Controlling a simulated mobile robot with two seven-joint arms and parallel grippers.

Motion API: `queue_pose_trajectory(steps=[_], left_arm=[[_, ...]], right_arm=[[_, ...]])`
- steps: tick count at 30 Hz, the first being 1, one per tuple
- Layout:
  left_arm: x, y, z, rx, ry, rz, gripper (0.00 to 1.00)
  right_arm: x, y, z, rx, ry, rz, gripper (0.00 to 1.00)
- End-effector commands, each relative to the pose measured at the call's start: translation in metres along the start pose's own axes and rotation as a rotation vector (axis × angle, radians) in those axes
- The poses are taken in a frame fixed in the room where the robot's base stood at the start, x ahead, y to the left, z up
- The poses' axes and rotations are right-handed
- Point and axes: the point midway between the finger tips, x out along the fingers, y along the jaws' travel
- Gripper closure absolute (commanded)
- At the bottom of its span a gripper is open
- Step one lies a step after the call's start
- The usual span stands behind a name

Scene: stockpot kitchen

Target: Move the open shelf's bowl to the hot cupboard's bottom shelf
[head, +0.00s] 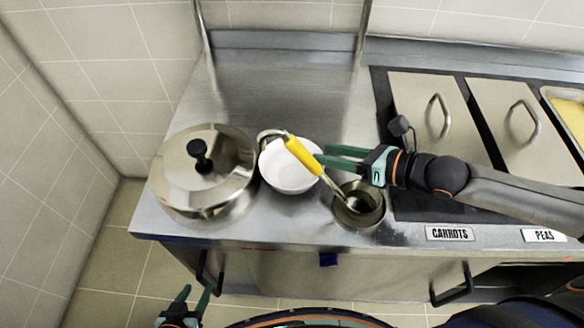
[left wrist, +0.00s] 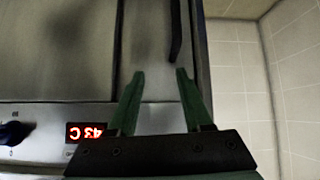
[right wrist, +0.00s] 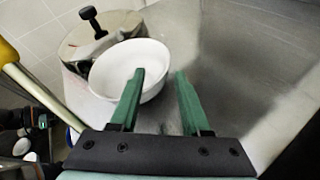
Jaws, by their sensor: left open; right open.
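The white bowl (head: 283,174) stands upright on the steel worktop, between a lidded stockpot and a small steel pot. It also shows in the right wrist view (right wrist: 112,72). My right gripper (head: 321,153) is open at the bowl's right rim. In the right wrist view (right wrist: 160,75) one finger overlaps the bowl's inside and the other lies outside it; I cannot tell whether they touch it. My left gripper (head: 195,295) is open and empty, low in front of the counter. The left wrist view shows the cupboard front (left wrist: 60,60) with a red temperature display (left wrist: 86,132); its inside is hidden.
The lidded stockpot (head: 225,185) stands close left of the bowl. A yellow-handled ladle (head: 303,154) leans from the small pot (head: 370,217) across the bowl in the head view. Lidded pans (head: 425,95) are at the right. Dark door handles (head: 451,287) protrude in front. The worktop behind is clear.

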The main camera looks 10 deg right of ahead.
Motion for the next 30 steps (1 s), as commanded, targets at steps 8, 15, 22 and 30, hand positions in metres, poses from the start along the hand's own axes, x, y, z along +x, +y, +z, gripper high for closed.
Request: queue_pose_trajectory(steps=[8, 15, 22, 30], left_arm=[[-0.003, 0.0, -0.004, 0.0, 0.001, 0.0, 0.5], [-0.004, 0.0, -0.005, 0.0, 0.002, 0.0, 0.5], [-0.004, 0.0, -0.005, 0.0, 0.002, 0.0, 0.5], [-0.004, 0.0, -0.005, 0.0, 0.002, 0.0, 0.5]], right_arm=[[0.034, -0.006, 0.006, 0.002, -0.002, 0.002, 0.53], [0.048, -0.006, 0.005, 0.0, -0.001, 0.002, 0.53], [0.048, -0.006, 0.005, -0.001, 0.0, 0.001, 0.54], [0.048, -0.006, 0.004, -0.001, 0.0, 0.001, 0.85]])
